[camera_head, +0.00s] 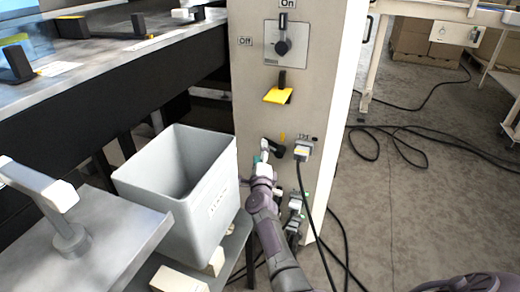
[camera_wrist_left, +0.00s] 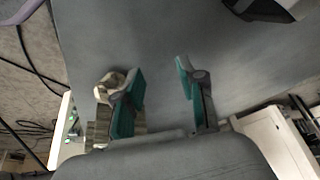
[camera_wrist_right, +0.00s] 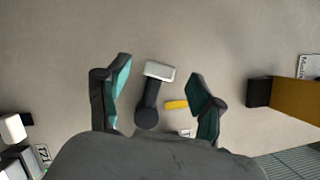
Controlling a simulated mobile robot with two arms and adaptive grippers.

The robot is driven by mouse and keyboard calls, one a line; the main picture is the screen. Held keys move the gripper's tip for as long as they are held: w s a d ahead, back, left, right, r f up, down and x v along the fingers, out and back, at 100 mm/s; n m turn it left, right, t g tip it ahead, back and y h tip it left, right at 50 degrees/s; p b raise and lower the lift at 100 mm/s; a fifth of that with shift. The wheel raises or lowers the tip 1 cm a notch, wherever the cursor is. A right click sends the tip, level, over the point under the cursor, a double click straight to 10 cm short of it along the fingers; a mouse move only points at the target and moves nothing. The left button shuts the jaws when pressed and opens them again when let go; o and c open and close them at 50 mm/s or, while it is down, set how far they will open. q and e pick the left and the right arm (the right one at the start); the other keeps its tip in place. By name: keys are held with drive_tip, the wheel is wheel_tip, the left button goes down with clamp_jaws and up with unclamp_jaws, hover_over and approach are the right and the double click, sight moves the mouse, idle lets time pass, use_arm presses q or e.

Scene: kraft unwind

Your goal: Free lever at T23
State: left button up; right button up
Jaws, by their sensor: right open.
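A small lever (camera_wrist_right: 149,97) with a black round pivot and a pale end bar is on the beige panel face (camera_wrist_right: 220,50). A yellow mark (camera_wrist_right: 176,104) is beside it. In the right wrist view it lies between the spread fingers of my right gripper (camera_wrist_right: 155,88), with a gap on both sides. In the head view my right gripper (camera_head: 263,158) is at the panel front, partly covering this lever (camera_head: 274,149). I cannot read T23 on any label. My left gripper (camera_wrist_left: 160,90) shows open and empty in the left wrist view.
A cabled plug (camera_head: 303,150) sits just right of the lever. Above are a yellow-handled lever (camera_head: 278,95) and a rotary On/Off switch (camera_head: 283,45). A grey bin (camera_head: 200,215) stands to the left. Cables (camera_head: 400,140) lie on the floor at the right.

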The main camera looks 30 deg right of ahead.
drive_tip(key=v, duration=0.5)
drive_tip(key=shift+a+f, duration=0.1)
drive_tip(key=shift+a, duration=0.05)
